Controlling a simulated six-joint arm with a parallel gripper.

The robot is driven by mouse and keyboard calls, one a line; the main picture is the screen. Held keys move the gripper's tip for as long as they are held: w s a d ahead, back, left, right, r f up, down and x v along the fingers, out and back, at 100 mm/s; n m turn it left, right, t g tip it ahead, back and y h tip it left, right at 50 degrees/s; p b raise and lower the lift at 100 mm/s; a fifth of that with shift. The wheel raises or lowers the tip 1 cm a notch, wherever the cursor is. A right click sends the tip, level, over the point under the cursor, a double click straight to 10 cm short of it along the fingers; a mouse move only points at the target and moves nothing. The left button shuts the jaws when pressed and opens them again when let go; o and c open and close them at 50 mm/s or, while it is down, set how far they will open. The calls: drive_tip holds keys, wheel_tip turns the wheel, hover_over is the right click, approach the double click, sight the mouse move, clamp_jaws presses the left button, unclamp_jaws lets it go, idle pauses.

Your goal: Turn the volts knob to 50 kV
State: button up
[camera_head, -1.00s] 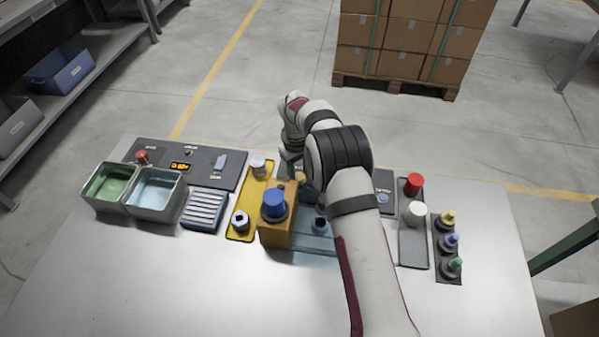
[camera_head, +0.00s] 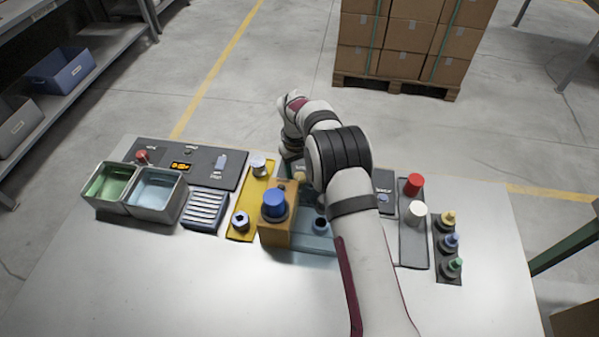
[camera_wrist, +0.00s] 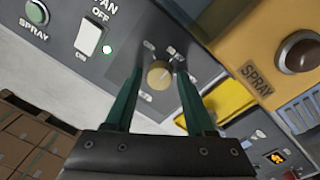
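A small tan round knob (camera_wrist: 160,75) sits on a grey panel (camera_wrist: 95,65) with small marks around it; its label and setting are too small to read. My gripper (camera_wrist: 160,74) is open, with one green finger on each side of the knob and a visible gap on both sides. In the head view my gripper (camera_head: 290,150) is mostly hidden behind my arm, and a tan knob (camera_head: 299,177) shows beside it. An orange lit display (camera_head: 180,166) is on the dark panel at left; it also shows in the wrist view (camera_wrist: 277,157), its digits unclear.
The panel near the knob carries a FAN switch (camera_wrist: 90,38) and a green SPRAY button (camera_wrist: 37,12). An orange box with a blue cylinder (camera_head: 274,203) stands close to my arm. A yellow tray (camera_head: 241,226) is left of it. The table's front is clear.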

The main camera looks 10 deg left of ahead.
sight(297, 178)
drive_tip(key=shift+o, duration=0.9)
wheel_tip(297, 178, up, 16)
drive_tip(key=shift+s+a, duration=0.25)
drive_tip(key=shift+a, duration=0.1)
drive_tip(key=shift+f, duration=0.1)
